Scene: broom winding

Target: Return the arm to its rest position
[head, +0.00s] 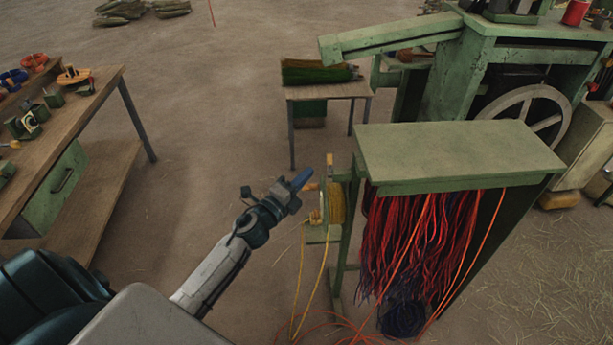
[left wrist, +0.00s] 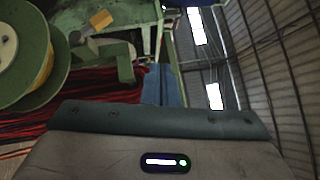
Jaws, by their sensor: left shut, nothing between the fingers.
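My left arm reaches from the bottom left of the head view toward the middle. Its gripper (head: 301,179) is shut and empty, with blue fingers pointing up and to the right. The fingertips are in front of or beside a spool of yellow twine (head: 336,203) on the green stand; I cannot tell the exact gap. In the left wrist view the blue fingers (left wrist: 162,86) show as one closed shape. A large green flanged spool (left wrist: 30,58) is at the left of that view. My right arm and gripper are not in view.
A green stand (head: 460,150) with hanging red, purple and orange cords is to the right. A workbench (head: 95,98) with tools is at the left. A small table (head: 325,91) holds a green bundle. A green machine (head: 465,70) with a wheel stands behind. Floor between is open.

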